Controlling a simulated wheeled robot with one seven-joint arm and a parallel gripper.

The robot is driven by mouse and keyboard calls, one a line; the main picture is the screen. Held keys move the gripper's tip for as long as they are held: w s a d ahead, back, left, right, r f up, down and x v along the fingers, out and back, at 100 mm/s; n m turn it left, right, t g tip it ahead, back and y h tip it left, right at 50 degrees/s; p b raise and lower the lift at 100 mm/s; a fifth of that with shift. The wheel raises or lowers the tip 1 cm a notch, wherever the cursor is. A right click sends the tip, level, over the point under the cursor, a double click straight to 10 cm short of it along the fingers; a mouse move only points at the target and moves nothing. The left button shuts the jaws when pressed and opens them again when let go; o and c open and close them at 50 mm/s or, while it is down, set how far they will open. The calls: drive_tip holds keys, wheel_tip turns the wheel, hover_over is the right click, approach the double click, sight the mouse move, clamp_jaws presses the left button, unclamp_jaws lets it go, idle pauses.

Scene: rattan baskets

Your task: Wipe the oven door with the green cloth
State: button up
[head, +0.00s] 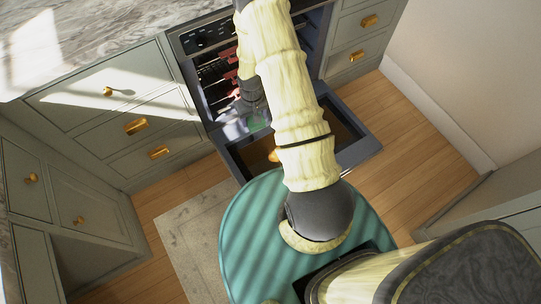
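The oven (204,74) stands open between the grey cabinets. Its dark-framed door (362,150) is folded down and lies flat out over the floor. My arm crosses in front and hides much of the oven and the middle of the door. A small green patch, which looks like the green cloth (258,124), shows at the inner edge of the door. My gripper (256,113) is right above that patch, by the oven opening. Its fingers are too small and shaded to tell if they are shut on the cloth, or whether the cloth touches the door.
Reddish things (214,73) sit on the racks inside the oven. Grey cabinets with gold handles flank it, the left one under a marble counter (90,38). A rug (190,235) lies on the wooden floor. Floor is clear right of the door, up to a pale wall (470,80).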

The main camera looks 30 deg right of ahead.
drive_tip(key=d+f+b, duration=0.3)
drive_tip(key=f+b, duration=0.8)
drive_tip(key=f, duration=0.3)
drive_tip(key=s+d+f+b, duration=0.1)
drive_tip(key=d+f+b, duration=0.2)
drive_tip(key=f+b, duration=0.8)
wheel_tip(320, 180, down, 4)
drive_tip(key=shift+r+b, duration=0.15)
drive_tip(key=shift+b, duration=0.2)
drive_tip(key=shift+s, duration=0.1)
